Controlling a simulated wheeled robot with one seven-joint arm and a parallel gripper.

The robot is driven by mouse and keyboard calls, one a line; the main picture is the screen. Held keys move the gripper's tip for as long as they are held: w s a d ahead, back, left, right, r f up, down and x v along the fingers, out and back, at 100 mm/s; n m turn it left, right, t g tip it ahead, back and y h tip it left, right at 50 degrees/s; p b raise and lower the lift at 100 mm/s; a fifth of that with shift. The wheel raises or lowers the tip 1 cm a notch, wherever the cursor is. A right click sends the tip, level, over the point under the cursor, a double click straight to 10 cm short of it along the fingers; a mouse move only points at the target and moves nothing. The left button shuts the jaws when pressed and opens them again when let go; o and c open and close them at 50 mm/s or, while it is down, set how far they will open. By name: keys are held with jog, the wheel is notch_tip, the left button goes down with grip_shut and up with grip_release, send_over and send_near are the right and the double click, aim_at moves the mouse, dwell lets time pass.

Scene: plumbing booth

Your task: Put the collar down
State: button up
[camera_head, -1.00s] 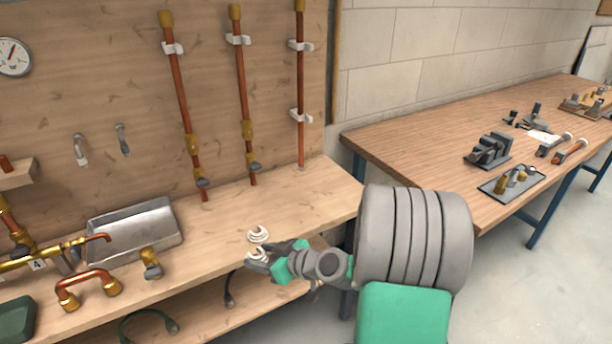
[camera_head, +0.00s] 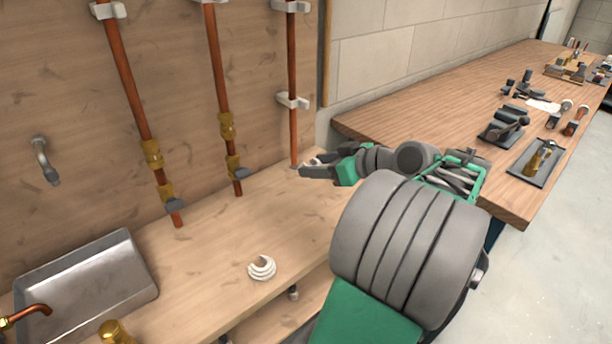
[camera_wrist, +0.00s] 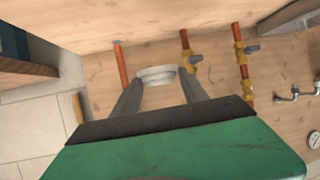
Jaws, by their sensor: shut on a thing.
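My gripper (camera_head: 306,168) is shut on a white ring-shaped collar, and only a little of it shows in the head view. In the wrist view the collar (camera_wrist: 157,75) sits between the two dark fingertips. The gripper is near the back right of the wooden bench (camera_head: 215,255), in front of the foot of the rightmost copper pipe (camera_head: 292,90). I cannot tell whether the collar touches the bench. A second white collar (camera_head: 262,268) lies on the bench nearer the front, apart from my gripper.
Copper pipes with brass valves (camera_head: 232,165) stand against the back board. A metal tray (camera_head: 95,290) is at the bench's left. A second table (camera_head: 430,110) with tools stands at the right. The bench between the tray and the loose collar is clear.

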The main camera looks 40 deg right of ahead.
jog(key=w+d+f, duration=0.4)
jog(key=w+d, duration=0.1)
jog(key=w, duration=0.1)
send_over(316, 182)
jog(key=f, duration=0.4)
jog(key=shift+s+a+f, duration=0.2)
jog(key=shift+s, duration=0.1)
jog(key=shift+w+d+f, duration=0.15)
jog(key=shift+f, duration=0.15)
jog(key=shift+w+d+f+b, duration=0.15)
jog(key=shift+f+b, duration=0.25)
jog(key=shift+f, duration=1.35)
jog(key=o, duration=1.5)
jog(key=shift+c, duration=0.2)
jog(key=shift+r, duration=0.1)
jog(key=v, duration=1.2)
jog(key=shift+p, duration=0.3)
